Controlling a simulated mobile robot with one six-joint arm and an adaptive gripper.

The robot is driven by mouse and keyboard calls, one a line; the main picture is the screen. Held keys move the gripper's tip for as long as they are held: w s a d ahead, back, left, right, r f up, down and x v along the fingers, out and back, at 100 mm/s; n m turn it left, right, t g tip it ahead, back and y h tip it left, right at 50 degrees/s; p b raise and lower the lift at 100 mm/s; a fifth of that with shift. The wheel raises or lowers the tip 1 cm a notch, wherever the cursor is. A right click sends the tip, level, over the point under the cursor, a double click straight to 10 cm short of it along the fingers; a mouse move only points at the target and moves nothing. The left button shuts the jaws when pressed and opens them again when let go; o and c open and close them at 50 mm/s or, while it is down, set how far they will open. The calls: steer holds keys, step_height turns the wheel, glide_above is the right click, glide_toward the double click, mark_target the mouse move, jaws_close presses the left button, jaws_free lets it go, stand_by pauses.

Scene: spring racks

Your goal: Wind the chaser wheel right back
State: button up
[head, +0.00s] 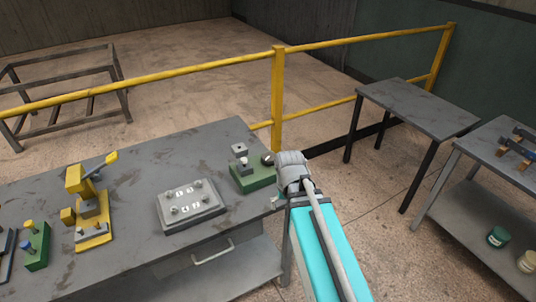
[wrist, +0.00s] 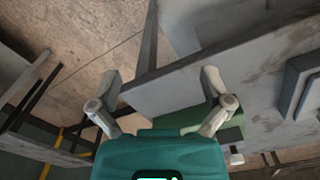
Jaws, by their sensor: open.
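A green-based fixture (head: 254,180) sits at the right end of the grey workbench, with a small grey block on top. A dark round knob or wheel (head: 268,158) shows at its right side, partly hidden by my arm; I cannot tell for sure that it is the chaser wheel. My gripper (wrist: 160,92) is open and empty, its two fingers spread wide. In the wrist view the green base (wrist: 185,124) lies between and behind the fingers, partly covered by the gripper body. The wheel is not clear there. I cannot tell whether the fingers touch anything.
A grey plate with several knobs (head: 190,221) lies left of the fixture. A yellow lever device (head: 93,236) and a small green block with pegs (head: 36,262) stand further left. A yellow railing (head: 278,85) runs behind the workbench (head: 150,160). A side table (head: 420,100) stands at right.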

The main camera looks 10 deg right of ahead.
steer(key=w+r+m+p, duration=0.3)
steer(key=w+r+m, duration=0.1)
steer(key=w, duration=0.3)
steer(key=w+r+m+p, duration=0.4)
steer(key=w+m, duration=0.1)
steer(key=w, duration=0.2)
step_height(320, 180, up, 5)
steer(key=m+p, duration=0.6)
steer(key=m, duration=0.2)
glide_above(270, 156)
steer(key=shift+r, duration=0.1)
steer(key=shift+f+b, duration=0.25)
steer(key=shift+b, duration=0.2)
step_height(270, 156, down, 13)
steer(key=b, duration=1.3)
steer(key=shift+f, duration=0.15)
